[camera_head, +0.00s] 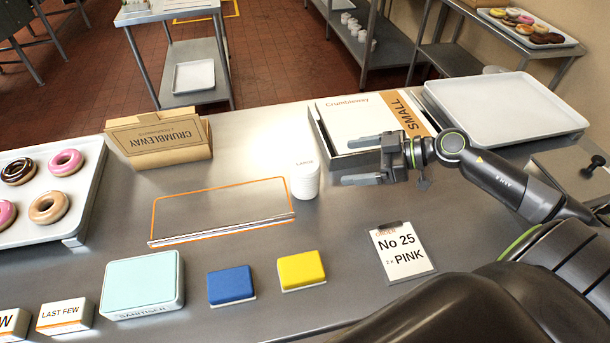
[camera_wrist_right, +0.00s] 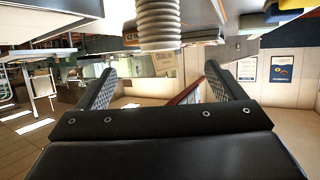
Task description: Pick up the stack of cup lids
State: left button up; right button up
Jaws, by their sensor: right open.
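The stack of cup lids (camera_head: 304,182) is a short white ribbed column marked LARGE. It stands upright on the steel counter (camera_head: 330,230), near the middle of the head view. My right gripper (camera_head: 347,162) is open and empty to the right of the stack, its fingers pointing left towards it with a gap between. In the right wrist view the ribbed stack (camera_wrist_right: 158,25) shows at the top, between the directions of the two open fingers (camera_wrist_right: 160,78) and beyond them. My left gripper is not in view.
A Crumbleway SMALL box (camera_head: 352,110) lies just behind my right gripper. A brown box (camera_head: 160,140) and a donut tray (camera_head: 85,205) are left. An orange-edged panel (camera_head: 220,210) is left of the stack. Blue (camera_head: 231,284) and yellow (camera_head: 302,270) blocks and an order card (camera_head: 402,252) lie in front.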

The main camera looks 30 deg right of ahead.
aim_at(313, 164)
jog(key=p+x, duration=0.1)
jog(key=x, duration=0.7)
jog(key=shift+w+a, duration=0.25)
jog(key=shift+w+a+p, duration=0.35)
jog(key=shift+a+p, duration=0.1)
jog(key=shift+p, duration=0.1)
jog(key=p+x, duration=0.1)
jog(key=x, duration=0.2)
jog(key=shift+a, duration=0.1)
jog(key=shift+w+a+f, duration=0.25)
jog(key=shift+w+a, duration=0.1)
jog(key=shift+c, duration=0.2)
jog(key=c, duration=1)
jog(key=shift+c, duration=0.2)
